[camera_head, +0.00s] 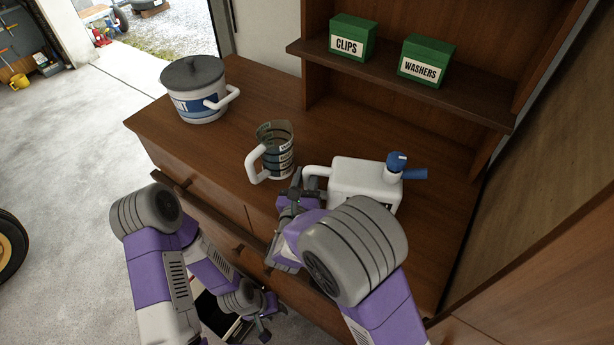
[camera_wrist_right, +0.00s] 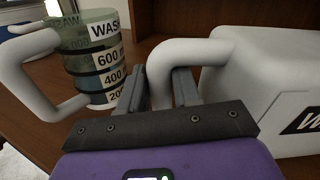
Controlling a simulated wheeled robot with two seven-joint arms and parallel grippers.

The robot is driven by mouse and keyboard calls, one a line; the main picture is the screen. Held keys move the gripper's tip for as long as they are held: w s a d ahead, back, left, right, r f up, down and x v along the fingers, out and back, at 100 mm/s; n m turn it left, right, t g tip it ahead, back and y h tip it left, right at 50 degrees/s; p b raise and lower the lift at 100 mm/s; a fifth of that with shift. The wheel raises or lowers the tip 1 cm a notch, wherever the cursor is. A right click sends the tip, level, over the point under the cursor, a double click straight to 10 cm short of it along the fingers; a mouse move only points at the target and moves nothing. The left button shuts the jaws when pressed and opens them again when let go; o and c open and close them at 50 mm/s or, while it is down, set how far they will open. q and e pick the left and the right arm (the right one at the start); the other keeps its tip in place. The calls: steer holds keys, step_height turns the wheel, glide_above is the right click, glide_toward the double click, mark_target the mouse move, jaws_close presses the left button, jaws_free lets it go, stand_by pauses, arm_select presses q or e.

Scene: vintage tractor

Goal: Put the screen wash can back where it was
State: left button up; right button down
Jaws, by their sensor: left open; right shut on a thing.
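The screen wash can (camera_head: 362,182) is a white box-shaped can with a blue cap and a blue spout, on the right part of the wooden worktop. I cannot tell whether its base touches the worktop. In the right wrist view, the can (camera_wrist_right: 262,85) shows a dark label starting with "W", cut off by the frame edge. My right gripper (camera_head: 293,190) is shut on the can's white handle (camera_wrist_right: 190,52); my forearm hides the can's lower front. My left gripper (camera_head: 266,318) is open and empty, low in front of the cabinet.
A clear measuring jug (camera_head: 275,138) with a white handle stands just left of the can, close to my right gripper. A white pot with a grey lid (camera_head: 193,75) stands farther left on the worktop (camera_head: 150,120). Green CLIPS (camera_head: 352,38) and WASHERS (camera_head: 426,60) boxes sit on the shelf.

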steer(key=c, duration=0.7)
jaws_free()
steer(key=v, duration=0.7)
steer(key=shift+s+a, duration=0.1)
steer(key=shift+s, duration=0.3)
